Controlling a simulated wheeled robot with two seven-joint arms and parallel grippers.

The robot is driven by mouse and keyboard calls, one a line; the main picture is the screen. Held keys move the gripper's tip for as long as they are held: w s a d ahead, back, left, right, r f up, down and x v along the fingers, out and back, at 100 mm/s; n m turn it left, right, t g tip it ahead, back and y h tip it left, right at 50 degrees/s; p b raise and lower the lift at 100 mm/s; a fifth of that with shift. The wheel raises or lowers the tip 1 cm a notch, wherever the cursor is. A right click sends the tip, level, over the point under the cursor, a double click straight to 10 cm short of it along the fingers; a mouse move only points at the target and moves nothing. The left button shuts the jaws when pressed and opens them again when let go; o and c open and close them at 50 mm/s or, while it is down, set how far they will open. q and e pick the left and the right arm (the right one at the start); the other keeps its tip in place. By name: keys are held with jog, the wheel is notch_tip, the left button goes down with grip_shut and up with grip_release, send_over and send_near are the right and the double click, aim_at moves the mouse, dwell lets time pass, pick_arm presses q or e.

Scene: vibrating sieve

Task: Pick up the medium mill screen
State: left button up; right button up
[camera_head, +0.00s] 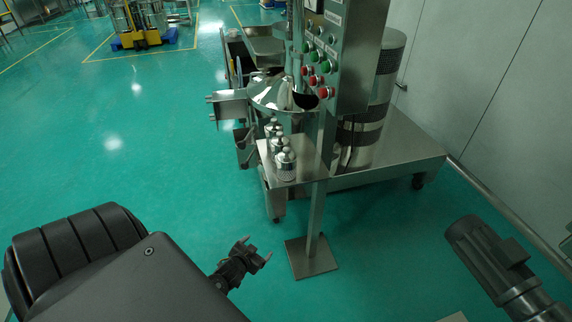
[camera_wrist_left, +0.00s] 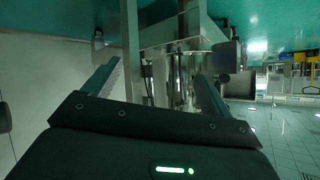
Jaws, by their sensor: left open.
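Three small steel mill screens, perforated cylinders with knobbed tops, stand in a row on a steel shelf (camera_head: 299,176) in the head view. I take the middle one (camera_head: 277,146) as the medium screen; the front one (camera_head: 286,165) partly covers it. The rear one (camera_head: 271,128) stands behind. My left gripper (camera_head: 256,249) is open and empty, below and left of the shelf in the picture, apart from the screens. Its two fingers (camera_wrist_left: 157,72) are spread in the left wrist view, where I cannot make out the screens. My right gripper does not show.
A post (camera_head: 316,215) on a square base plate (camera_head: 312,257) carries a control panel (camera_head: 330,50) beside the shelf. The steel sieve machine (camera_head: 275,93) stands behind. A grey finned motor-like part (camera_head: 490,258) is at lower right. Open green floor (camera_head: 130,150) lies left.

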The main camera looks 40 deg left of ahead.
pick_arm(q)
jog(key=w+r+n+t, duration=0.1)
jog(key=w+r+t, duration=0.15)
jog(key=r, duration=0.55)
jog(key=w+r+t, duration=0.2)
jog(key=w+r, duration=0.2)
jog(key=r, duration=0.4)
jog(key=t, duration=0.2)
send_near(282, 169)
jog(key=w, duration=0.2)
jog(key=shift+n, duration=0.4)
jog(key=w, duration=0.2)
jog(key=w+a, duration=0.1)
jog(key=w, duration=0.1)
jog(key=w+p, duration=0.1)
jog(key=w, duration=0.1)
jog(key=shift+a+f, duration=0.25)
jog(key=shift+w+a+r, duration=0.1)
jog(key=shift+w+r, duration=0.05)
jog(key=shift+w, duration=0.15)
jog(key=w, duration=0.3)
jog(key=w+p, duration=0.1)
jog(key=shift+w+a, duration=0.25)
jog(key=shift+a, duration=0.15)
jog(key=c, duration=1.3)
